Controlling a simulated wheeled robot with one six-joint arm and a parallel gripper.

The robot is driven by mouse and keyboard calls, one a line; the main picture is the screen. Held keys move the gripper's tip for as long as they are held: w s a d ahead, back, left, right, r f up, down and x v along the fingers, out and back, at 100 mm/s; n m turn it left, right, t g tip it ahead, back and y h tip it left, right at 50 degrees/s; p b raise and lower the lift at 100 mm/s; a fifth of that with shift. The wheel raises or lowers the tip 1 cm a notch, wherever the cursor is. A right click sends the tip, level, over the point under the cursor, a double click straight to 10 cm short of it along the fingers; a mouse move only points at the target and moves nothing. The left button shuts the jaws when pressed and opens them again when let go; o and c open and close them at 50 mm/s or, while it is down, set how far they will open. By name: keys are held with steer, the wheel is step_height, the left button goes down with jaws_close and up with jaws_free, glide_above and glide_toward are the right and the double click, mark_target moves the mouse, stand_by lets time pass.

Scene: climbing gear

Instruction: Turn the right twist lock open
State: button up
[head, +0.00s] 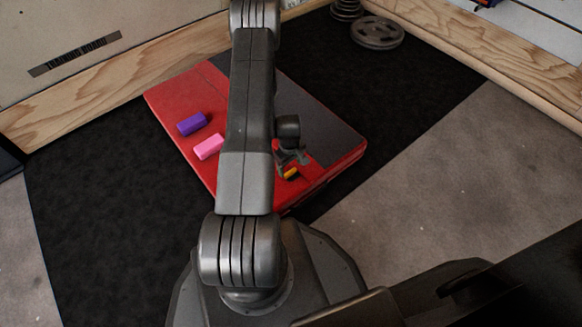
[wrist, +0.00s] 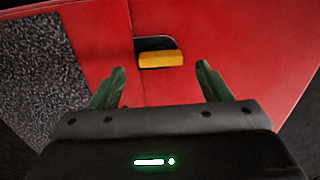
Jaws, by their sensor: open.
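The twist lock is a yellow bar (wrist: 160,59) over a dark recess in the red surface, at the upper middle of the wrist view. It lies roughly crosswise there. In the head view the yellow lock (head: 291,174) shows near the front edge of the red pad (head: 165,97). My gripper (wrist: 162,71) is open and empty, its green fingers on either side of the lock's line and a little short of it in the picture. In the head view my gripper (head: 291,158) is over the pad, right beside the lock. Whether the fingers touch the surface, I cannot tell. No other lock shows.
A purple block (head: 193,123) and a pink block (head: 209,146) lie on the pad's left part. The pad rests on a black mat (head: 75,190). Weight plates (head: 377,33) lie at the back by wooden-edged walls. My arm hides the pad's middle.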

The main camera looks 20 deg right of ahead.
mark_target(290, 171)
step_height(290, 171, up, 11)
steer(key=p, duration=0.3)
steer(key=shift+f, duration=0.15)
step_height(290, 171, down, 14)
steer(key=b, duration=0.5)
steer(key=shift+r, duration=0.2)
